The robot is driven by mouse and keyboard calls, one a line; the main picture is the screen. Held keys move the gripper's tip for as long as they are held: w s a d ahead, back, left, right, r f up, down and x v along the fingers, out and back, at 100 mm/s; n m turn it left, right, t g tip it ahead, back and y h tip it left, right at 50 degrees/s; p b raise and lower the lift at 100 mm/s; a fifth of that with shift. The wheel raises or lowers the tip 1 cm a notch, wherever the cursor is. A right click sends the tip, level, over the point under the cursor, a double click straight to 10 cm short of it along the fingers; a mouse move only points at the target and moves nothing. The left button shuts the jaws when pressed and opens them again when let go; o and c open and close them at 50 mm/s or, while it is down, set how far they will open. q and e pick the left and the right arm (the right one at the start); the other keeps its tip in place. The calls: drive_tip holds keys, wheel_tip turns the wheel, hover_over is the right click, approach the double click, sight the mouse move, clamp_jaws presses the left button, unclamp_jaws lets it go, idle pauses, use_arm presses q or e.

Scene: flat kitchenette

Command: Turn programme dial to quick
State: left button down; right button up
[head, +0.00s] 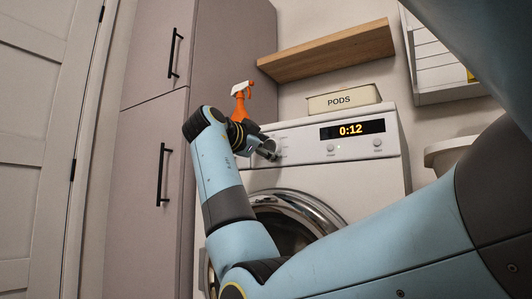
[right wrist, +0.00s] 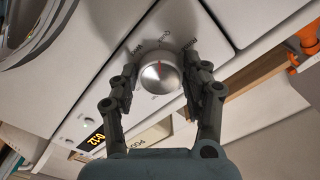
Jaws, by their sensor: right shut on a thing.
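The programme dial (right wrist: 160,74) is a round silver knob with a small red mark on its face, on the white washing machine's panel. Small printed labels stand around it in the right wrist view; they are tilted and hard to read. My right gripper (right wrist: 160,80) is shut on the dial, one finger on each side of it. In the head view my right gripper (head: 268,151) is at the left end of the washing machine (head: 300,178) panel and mostly hides the dial. The display (head: 352,129) reads 0:12. My left gripper is not in view.
An orange and white spray bottle (head: 241,102) stands behind my right gripper. A PODS box (head: 343,99) sits on top of the machine, below a wooden shelf (head: 330,52). A tall cabinet (head: 147,150) stands to the left. The round door (head: 300,212) is below the panel.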

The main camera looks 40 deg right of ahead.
drive_tip(key=shift+f, duration=0.2)
idle(0.3)
drive_tip(key=o, duration=1)
drive_tip(key=shift+w, duration=0.1)
drive_tip(key=shift+o, duration=0.7)
drive_tip(key=shift+r, duration=0.15)
drive_tip(key=shift+a, duration=0.1)
drive_tip(key=v, duration=0.7)
drive_tip(key=shift+a, duration=0.15)
